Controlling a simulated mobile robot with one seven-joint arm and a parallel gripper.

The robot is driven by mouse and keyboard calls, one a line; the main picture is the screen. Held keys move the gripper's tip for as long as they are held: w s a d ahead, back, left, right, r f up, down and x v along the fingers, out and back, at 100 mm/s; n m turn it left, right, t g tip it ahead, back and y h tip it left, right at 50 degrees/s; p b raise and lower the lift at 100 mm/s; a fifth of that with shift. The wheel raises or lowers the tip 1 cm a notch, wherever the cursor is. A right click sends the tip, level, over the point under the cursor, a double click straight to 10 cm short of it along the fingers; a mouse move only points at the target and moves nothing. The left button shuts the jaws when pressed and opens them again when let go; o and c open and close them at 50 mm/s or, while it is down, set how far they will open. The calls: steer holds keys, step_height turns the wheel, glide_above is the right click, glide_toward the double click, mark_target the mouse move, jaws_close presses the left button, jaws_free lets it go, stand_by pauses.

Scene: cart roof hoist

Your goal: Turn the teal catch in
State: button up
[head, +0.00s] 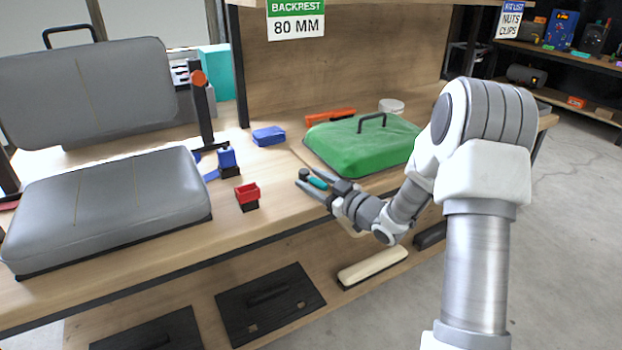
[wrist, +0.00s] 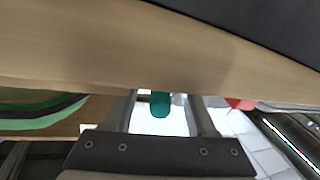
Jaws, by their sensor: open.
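The teal catch (head: 318,183) is a small rounded piece near the front edge of the bench, left of the green cushion. In the wrist view the teal catch (wrist: 160,104) shows between the two fingers, with a gap on each side. My gripper (head: 314,185) is open around it, its fingers pointing left in the head view. The fingers also show in the wrist view (wrist: 161,98). A dark round knob (head: 304,174) sits by the fingertips. What the catch is mounted on is mostly hidden by my gripper.
The green cushion (head: 355,150) with a black handle lies just behind my gripper. A red block (head: 247,193) and blue parts (head: 227,158) stand to the left. A grey seat (head: 110,205) fills the bench's left. A cream pad (head: 372,266) and black panels (head: 265,300) lie below.

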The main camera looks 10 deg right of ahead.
steer(key=p+v, duration=0.2)
steer(key=v, duration=1.4)
steer(key=shift+s+d+p, duration=0.2)
steer(key=shift+s+p, duration=0.1)
steer(key=shift+p, duration=0.1)
